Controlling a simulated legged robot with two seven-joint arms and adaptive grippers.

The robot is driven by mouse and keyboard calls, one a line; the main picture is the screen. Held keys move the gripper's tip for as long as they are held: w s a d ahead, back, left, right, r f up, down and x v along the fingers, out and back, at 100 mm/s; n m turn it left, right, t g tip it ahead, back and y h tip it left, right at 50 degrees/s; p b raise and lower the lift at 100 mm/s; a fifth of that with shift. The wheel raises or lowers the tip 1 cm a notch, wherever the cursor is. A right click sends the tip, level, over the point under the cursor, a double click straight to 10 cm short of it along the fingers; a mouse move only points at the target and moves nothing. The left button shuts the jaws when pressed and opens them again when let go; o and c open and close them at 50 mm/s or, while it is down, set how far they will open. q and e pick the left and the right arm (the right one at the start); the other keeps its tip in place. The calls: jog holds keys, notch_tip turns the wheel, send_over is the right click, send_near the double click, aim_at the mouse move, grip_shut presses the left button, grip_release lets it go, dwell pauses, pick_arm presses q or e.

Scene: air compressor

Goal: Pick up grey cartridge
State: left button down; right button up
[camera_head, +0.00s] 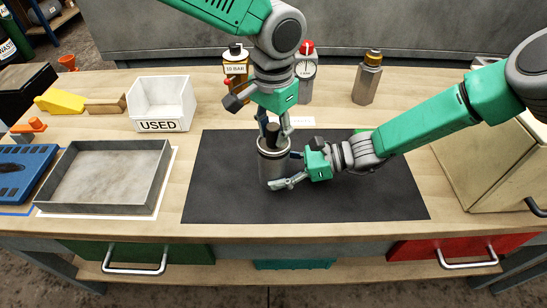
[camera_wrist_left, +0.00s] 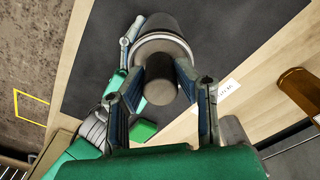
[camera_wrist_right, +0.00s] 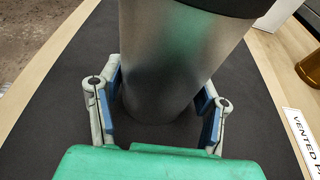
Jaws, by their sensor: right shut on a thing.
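A grey metal cylinder (camera_head: 273,168) stands upright on the black mat, with a dark grey cylindrical piece (camera_head: 272,134) rising from its top. I cannot tell which of the two is the grey cartridge. My left gripper (camera_head: 274,127) comes from above, with its fingers on either side of the dark piece (camera_wrist_left: 160,88); whether they press on it is unclear. My right gripper (camera_head: 286,170) reaches in from the right and is shut on the metal cylinder's body (camera_wrist_right: 165,65), one finger on each side, low near the mat.
A white bin (camera_head: 162,98) marked USED and a grey metal tray (camera_head: 105,178) are at left. The black mat (camera_head: 380,200) is clear at right front.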

pick_arm(q)
notch_tip(320, 180, up, 10)
jog(key=shift+r, duration=0.1)
dwell(0.5)
pick_arm(e)
jog(key=o, duration=1.1)
